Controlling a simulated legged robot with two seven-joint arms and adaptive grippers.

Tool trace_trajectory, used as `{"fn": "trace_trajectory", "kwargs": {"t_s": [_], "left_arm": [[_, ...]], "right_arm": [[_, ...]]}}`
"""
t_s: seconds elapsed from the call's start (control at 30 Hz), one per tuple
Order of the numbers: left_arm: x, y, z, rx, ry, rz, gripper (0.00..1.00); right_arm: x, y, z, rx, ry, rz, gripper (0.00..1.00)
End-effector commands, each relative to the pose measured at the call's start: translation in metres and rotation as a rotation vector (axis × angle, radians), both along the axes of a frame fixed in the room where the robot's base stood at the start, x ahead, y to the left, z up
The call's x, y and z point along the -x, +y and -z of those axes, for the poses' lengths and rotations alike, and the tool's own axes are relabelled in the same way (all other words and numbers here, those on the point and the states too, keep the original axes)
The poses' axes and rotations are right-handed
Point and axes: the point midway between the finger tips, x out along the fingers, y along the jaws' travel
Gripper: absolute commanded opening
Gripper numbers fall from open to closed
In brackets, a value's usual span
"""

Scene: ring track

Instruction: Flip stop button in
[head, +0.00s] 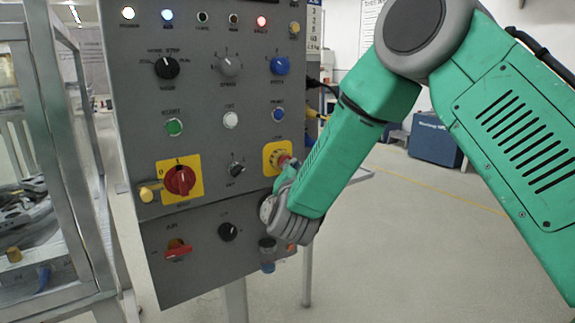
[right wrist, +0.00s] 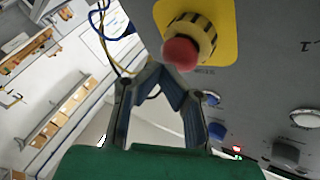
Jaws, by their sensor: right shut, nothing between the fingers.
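The stop button (head: 281,160) is on a yellow plate at the right side of the grey control panel, partly hidden by my right arm. In the right wrist view the red mushroom head of the stop button (right wrist: 181,53) stands out from its striped collar. My right gripper (head: 287,174) is at the panel's right edge, close by the button. In the right wrist view its fingers (right wrist: 155,72) are shut and empty, with the tips just below and left of the red head. I cannot tell whether they touch it. My left gripper is not in view.
The panel (head: 205,100) carries several knobs, lamps and push buttons. A red rotary switch (head: 180,181) sits on another yellow plate at left. A metal-framed enclosure (head: 45,90) stands at the left. A blue box (head: 436,138) is in the back; the floor at right is clear.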

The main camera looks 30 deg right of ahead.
Motion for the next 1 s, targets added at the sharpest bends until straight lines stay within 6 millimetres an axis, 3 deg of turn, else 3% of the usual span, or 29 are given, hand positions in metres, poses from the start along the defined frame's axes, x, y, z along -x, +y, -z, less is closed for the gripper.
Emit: {"fn": "trace_trajectory", "kwargs": {"t_s": [1.0], "left_arm": [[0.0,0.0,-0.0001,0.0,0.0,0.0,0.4]], "right_arm": [[-0.0088,0.0007,0.0002,0.0,0.0,0.0,0.0]]}}
